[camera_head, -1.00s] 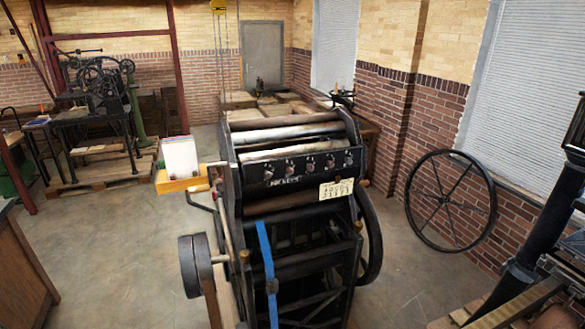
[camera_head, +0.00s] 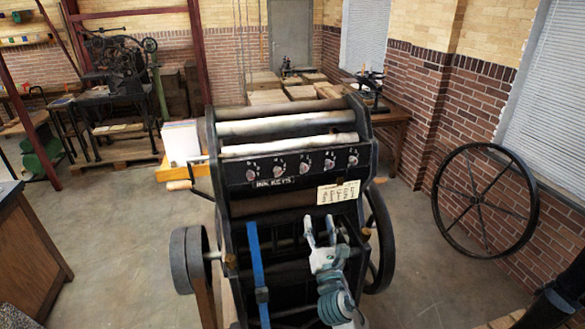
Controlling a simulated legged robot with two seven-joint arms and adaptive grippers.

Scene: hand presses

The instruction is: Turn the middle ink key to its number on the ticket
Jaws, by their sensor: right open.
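A black hand press carries a row of several ink keys on its front panel (camera_head: 300,184), labelled INK KEYS. The middle ink key (camera_head: 305,166) is a small round knob with marks around it, too small to read. The pale ticket (camera_head: 338,192) is fixed below the right-hand keys; its small writing is not legible here. My right gripper (camera_head: 320,219) is open and empty in front of the press, below the ticket and the keys, with its fingers pointing up toward the panel. It appears apart from the keys. My left gripper is not in view.
Rollers (camera_head: 285,123) lie above the key panel. A blue strap (camera_head: 257,265) hangs at the press's front left. A large flywheel (camera_head: 379,240) stands at its right side, and a spoked wheel (camera_head: 485,202) leans against the brick wall. The floor (camera_head: 120,240) at left is open.

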